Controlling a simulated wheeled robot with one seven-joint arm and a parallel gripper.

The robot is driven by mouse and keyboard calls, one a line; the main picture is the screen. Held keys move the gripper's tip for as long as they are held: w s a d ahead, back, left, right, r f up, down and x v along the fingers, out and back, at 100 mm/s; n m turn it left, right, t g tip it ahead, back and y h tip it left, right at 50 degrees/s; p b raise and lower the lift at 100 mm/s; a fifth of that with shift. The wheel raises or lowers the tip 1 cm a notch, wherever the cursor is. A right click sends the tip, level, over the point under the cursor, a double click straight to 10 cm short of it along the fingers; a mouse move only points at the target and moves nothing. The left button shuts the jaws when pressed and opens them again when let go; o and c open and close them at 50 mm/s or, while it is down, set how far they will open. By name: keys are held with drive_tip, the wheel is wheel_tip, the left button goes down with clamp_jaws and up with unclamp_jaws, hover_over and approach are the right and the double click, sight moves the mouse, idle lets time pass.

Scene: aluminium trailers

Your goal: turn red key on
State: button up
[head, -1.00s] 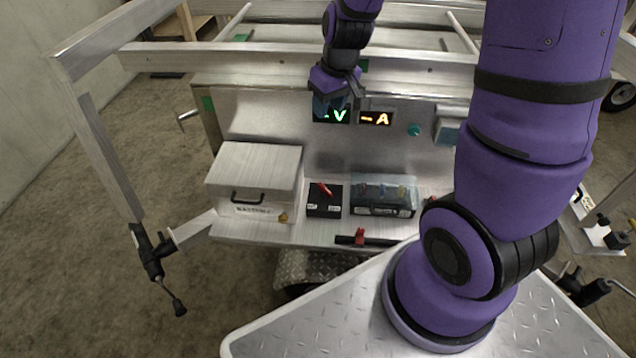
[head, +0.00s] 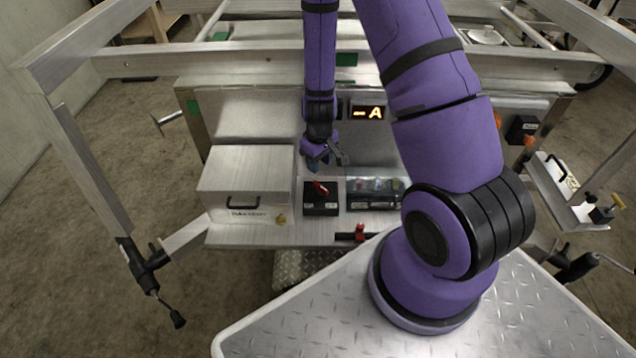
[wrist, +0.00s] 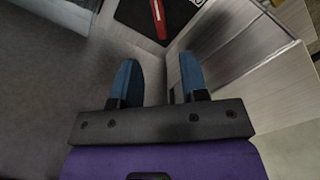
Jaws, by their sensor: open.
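The red key (head: 321,188) sits on top of a small black box (head: 320,206) on the trailer's shelf, between the metal case and the clear-lidded box. The key also shows in the wrist view (wrist: 158,18), lying along the black top at the upper edge, partly cut off by the frame. My gripper (head: 316,166) is above and just behind the key in the head view, apart from it. In the wrist view my gripper (wrist: 160,80) has its two blue fingers spread with nothing between them, and the key is beyond the fingertips.
A metal case (head: 247,180) stands close left of the black box. A clear-lidded box (head: 374,193) stands close right. The upright panel with a lit orange display (head: 368,113) rises behind. A red-handled black bar (head: 359,234) is at the shelf's front edge.

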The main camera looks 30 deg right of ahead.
sight(319, 184)
wheel_tip(319, 184, down, 9)
drive_tip(key=shift+f, duration=0.2)
idle(0.3)
clamp_jaws()
